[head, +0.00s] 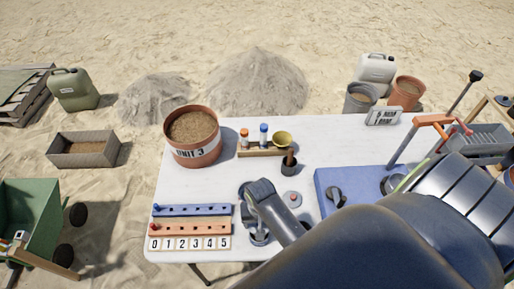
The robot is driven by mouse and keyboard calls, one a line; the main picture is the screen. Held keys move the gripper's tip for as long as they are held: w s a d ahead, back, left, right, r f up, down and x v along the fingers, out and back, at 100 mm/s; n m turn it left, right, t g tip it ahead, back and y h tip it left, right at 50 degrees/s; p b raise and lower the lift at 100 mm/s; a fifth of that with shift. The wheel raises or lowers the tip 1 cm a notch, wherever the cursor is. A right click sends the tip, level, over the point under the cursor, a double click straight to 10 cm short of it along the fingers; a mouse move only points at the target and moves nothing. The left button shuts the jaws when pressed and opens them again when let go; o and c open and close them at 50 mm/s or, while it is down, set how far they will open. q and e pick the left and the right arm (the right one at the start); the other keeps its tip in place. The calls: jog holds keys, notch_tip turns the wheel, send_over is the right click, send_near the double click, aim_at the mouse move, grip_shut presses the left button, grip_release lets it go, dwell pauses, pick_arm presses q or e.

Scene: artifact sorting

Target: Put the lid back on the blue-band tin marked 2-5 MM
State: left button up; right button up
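I cannot make out a blue-band tin or a 2-5 MM marking; part of the table is hidden behind my arm. A small round grey piece with a red knob (292,198), which looks like a lid, lies on the white table (320,150) right of my arm's bend. My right arm comes in from the lower right. Its wrist end (260,237) is low over the table's front, right of the number strip. I cannot make out its fingers clearly or whether they hold anything. My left gripper is not in view.
The UNIT 3 bucket (194,140) stands at the back left. Blue (190,210) and orange (190,228) peg strips lie at the front left. A dark cup (289,168), yellow bowl (283,139) and two small vials stand behind. A blue board (330,178) is at right.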

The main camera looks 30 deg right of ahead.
jog(key=shift+s+f, duration=0.15)
jog(key=shift+f, duration=0.7)
jog(key=shift+w+f+b, duration=0.2)
jog(key=shift+f+b, duration=0.15)
jog(key=shift+f, duration=1.15)
jog(key=shift+f+b, duration=0.1)
jog(key=shift+b, duration=0.2)
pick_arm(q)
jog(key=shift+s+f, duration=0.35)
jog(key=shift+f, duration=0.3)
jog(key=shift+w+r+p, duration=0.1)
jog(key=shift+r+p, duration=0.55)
pick_arm(e)
jog(key=shift+s, duration=0.1)
jog(key=shift+f, duration=0.15)
